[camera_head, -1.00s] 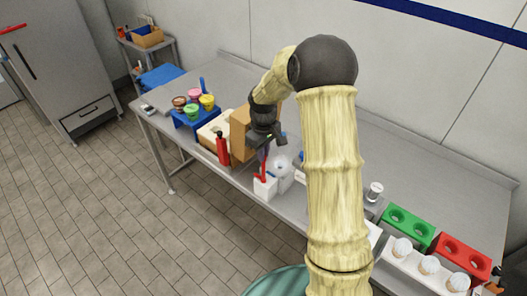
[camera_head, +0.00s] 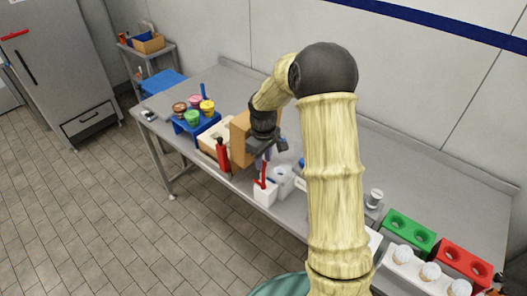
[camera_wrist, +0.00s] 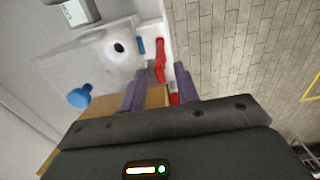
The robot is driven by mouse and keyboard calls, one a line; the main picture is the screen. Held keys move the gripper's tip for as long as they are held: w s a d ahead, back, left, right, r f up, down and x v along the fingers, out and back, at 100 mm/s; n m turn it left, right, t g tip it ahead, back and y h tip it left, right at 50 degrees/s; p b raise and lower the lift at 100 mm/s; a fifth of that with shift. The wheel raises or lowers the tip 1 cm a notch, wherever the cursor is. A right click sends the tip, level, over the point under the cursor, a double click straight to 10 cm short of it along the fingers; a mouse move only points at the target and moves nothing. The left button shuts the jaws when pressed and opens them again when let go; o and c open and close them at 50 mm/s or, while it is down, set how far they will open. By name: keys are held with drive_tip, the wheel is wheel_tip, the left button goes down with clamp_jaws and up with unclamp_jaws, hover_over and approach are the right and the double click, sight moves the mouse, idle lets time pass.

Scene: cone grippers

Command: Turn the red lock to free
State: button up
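The red lock looks to be the upright red lever (camera_head: 261,176) on a small white box (camera_head: 264,195) at the table's front edge. In the wrist view the red lever (camera_wrist: 160,62) lies ahead of my fingers, near the line of the gap between them. My gripper (camera_head: 262,158) is just above the lever in the head view, pointing down. In the wrist view its purple fingers (camera_wrist: 158,88) stand apart with nothing held between them. I cannot tell whether a fingertip touches the lever. The lower end of the lever is partly unclear.
A clear container (camera_wrist: 95,60) with a blue knob (camera_wrist: 80,96) stands close beside the lever. A red bottle (camera_head: 222,155) and a brown box (camera_head: 240,138) stand to the left. Green (camera_head: 408,233) and red (camera_head: 465,258) holders are at the right.

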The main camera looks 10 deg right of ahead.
wheel_tip(320, 180, up, 17)
drive_tip(key=b, duration=0.3)
drive_tip(key=shift+r, duration=0.2)
drive_tip(key=s+f+m+t, duration=0.1)
drive_tip(key=s+f+m, duration=0.2)
drive_tip(key=s+f, duration=0.3)
drive_tip(key=s+f+m+t, duration=0.1)
drive_tip(key=s+f+m, duration=0.3)
drive_tip(key=s, duration=1.1)
wheel_tip(320, 180, down, 3)
drive_tip(key=shift+s+a+r+t, duration=0.1)
drive_tip(key=shift+s+a+t, duration=0.1)
drive_tip(key=shift+a+t, duration=0.1)
